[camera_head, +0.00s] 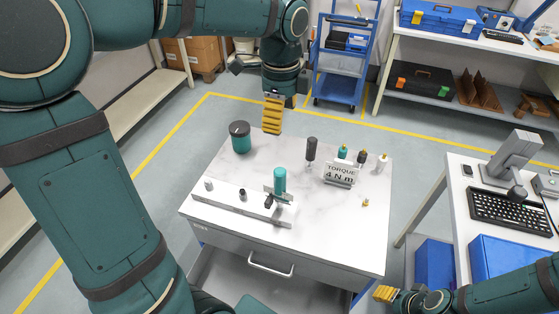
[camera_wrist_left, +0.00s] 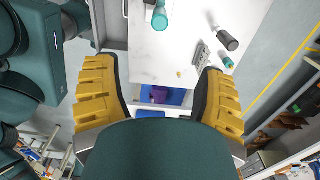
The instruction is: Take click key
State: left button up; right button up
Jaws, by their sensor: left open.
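No tool carries a label that marks it as the click key. On the white table top (camera_head: 225,175), a dark-handled tool (camera_head: 311,150) stands upright left of a "TORQUE 4 N m" sign (camera_head: 340,174). A teal cylinder (camera_head: 279,181) stands at a pale rail (camera_head: 235,203). Several small teal, black and white-handled tools (camera_head: 362,157) stand behind and right of the sign. My left gripper (camera_head: 272,122) is above the table's far edge, open and empty; its spread yellow fingers show in the left wrist view (camera_wrist_left: 158,88). My right gripper (camera_head: 384,293) is low at the right, its fingers seen too small to judge.
A teal canister with a dark lid (camera_head: 240,138) stands at the table's back left. A small brass piece (camera_head: 366,203) lies near the right edge. A desk with a keyboard (camera_head: 510,210) is at the right. A blue cart (camera_head: 345,60) stands behind.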

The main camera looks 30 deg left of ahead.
aim_at(280, 171)
pick_arm(q)
notch_tip(280, 171, down, 20)
jog(key=m+b, duration=0.3)
jog(key=m, duration=0.3)
jog(key=shift+f+m, duration=0.15)
jog(key=shift+m, duration=0.25)
grip_shut()
jog(key=c, duration=0.7)
grip_release()
grip_shut()
